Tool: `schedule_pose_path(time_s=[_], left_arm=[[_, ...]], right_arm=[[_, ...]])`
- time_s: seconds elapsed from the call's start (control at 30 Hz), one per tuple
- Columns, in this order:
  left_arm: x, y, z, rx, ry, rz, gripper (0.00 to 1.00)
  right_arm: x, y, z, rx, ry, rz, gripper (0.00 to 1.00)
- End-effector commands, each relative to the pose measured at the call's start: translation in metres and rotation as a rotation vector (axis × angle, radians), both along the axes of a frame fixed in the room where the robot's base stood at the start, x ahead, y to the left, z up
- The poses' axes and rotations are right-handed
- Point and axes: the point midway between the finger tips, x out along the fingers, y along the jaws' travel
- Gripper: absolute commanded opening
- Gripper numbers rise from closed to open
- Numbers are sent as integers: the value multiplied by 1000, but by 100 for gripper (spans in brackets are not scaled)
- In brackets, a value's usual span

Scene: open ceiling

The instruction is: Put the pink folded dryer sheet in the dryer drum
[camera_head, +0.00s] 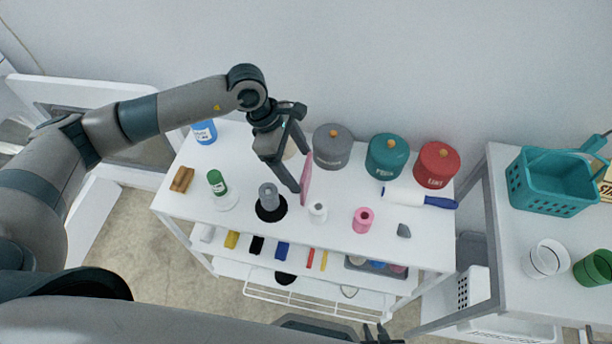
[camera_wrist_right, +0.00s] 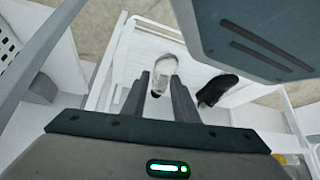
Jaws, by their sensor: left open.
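A thin pink sheet (camera_head: 307,180), seen nearly edge-on, stands upright above the white table beside the fingertips of my left gripper (camera_head: 299,168). My left gripper is open and points down at it; I cannot tell whether the fingers touch the sheet. My right gripper (camera_head: 377,334) is low at the bottom edge of the head view. It also shows in the right wrist view (camera_wrist_right: 160,100), its fingers apart with nothing held between them. I cannot make out the dryer drum; a white unit with a dark recess (camera_head: 105,148) at the left is partly hidden by my arm.
Grey (camera_head: 332,150), teal (camera_head: 384,158) and red (camera_head: 436,168) canisters line the table's back. A teal basket (camera_head: 552,185) sits on the right table. A lower shelf holds small items.

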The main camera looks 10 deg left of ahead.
Motion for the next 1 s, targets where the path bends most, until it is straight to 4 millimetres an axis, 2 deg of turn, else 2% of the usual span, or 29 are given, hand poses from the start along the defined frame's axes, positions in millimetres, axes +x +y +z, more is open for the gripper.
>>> schedule_pose_path(time_s=[0.57, 0.67, 0.8, 1.0], left_arm=[[0, -4, -7, -1, 0, 0, 79], [-1, -7, -14, 0, 2, -1, 79], [-2, -12, -25, 0, 1, 1, 79], [-1, -19, -43, 0, 0, 0, 79]], right_arm=[[-6, -4, 1, -8, 19, 0, 27], [-17, -8, -2, -16, 48, -1, 27], [-49, -21, -17, -41, 131, -2, 27], [-69, -29, -22, -57, 183, -3, 27]])
